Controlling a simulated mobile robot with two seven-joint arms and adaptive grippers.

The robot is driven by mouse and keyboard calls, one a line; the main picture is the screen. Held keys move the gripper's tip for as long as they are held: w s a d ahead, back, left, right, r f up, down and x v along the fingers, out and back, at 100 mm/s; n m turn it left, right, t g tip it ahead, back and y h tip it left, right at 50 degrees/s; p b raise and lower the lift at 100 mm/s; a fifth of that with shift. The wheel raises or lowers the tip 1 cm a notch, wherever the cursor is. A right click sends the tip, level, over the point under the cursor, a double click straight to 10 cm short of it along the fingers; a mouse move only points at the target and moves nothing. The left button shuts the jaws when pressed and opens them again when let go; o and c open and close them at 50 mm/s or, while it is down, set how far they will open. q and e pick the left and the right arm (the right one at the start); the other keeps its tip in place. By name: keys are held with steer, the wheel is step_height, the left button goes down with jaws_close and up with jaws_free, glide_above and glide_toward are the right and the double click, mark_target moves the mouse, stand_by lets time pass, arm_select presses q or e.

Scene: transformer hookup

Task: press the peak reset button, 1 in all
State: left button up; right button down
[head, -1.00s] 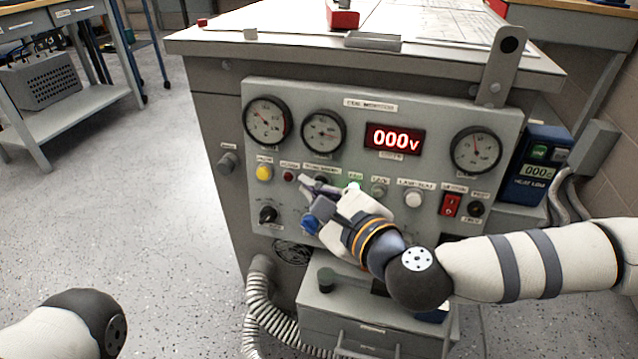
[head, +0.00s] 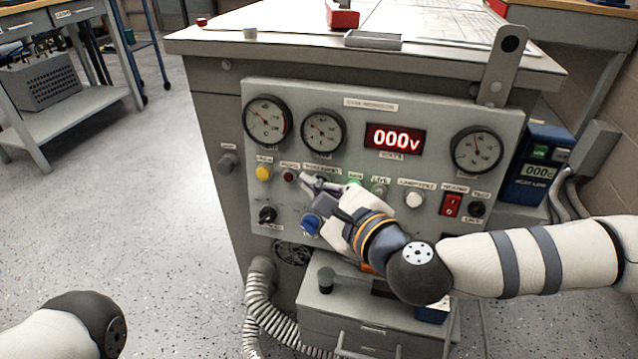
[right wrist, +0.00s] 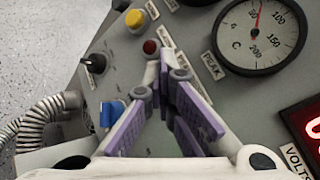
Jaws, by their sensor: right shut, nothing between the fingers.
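The control panel (head: 385,100) on the grey cabinet faces me. My right gripper (head: 306,181) is shut and empty, its fingertips at the panel's button row, just right of the small red button (head: 289,177). In the right wrist view the closed purple-padded fingers (right wrist: 166,68) point toward the red button (right wrist: 151,47). A label reading PEAK (right wrist: 212,65) shows beside the fingers there. The button under that label is hidden by the fingers, so I cannot tell whether they touch it. My left gripper is out of view; only part of that arm shows.
A yellow button (head: 263,173) is left of the red one. A black knob (head: 267,214) and a blue knob (head: 311,224) sit below. A white button (head: 414,199) and red switch (head: 450,204) are to the right. The display (head: 395,139) reads 000V.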

steer(key=shift+s+a+r+p, duration=0.1)
steer(key=shift+s+a+p, duration=0.1)
steer(key=shift+s, duration=0.2)
steer(key=shift+s+a+r+p, duration=0.1)
steer(key=shift+s+p, duration=0.1)
steer(key=shift+s, duration=0.15)
steer(key=shift+s+a+r+p, duration=0.1)
steer(key=shift+s+a+p, duration=0.2)
steer(key=shift+s, duration=0.5)
steer(key=shift+s+a+r+p, duration=0.15)
steer(key=shift+s+p, duration=0.25)
steer(key=shift+s, duration=0.4)
steer(key=shift+s+a+r+p, duration=0.1)
steer(key=shift+s+a+p, duration=0.2)
steer(key=shift+s, duration=0.5)
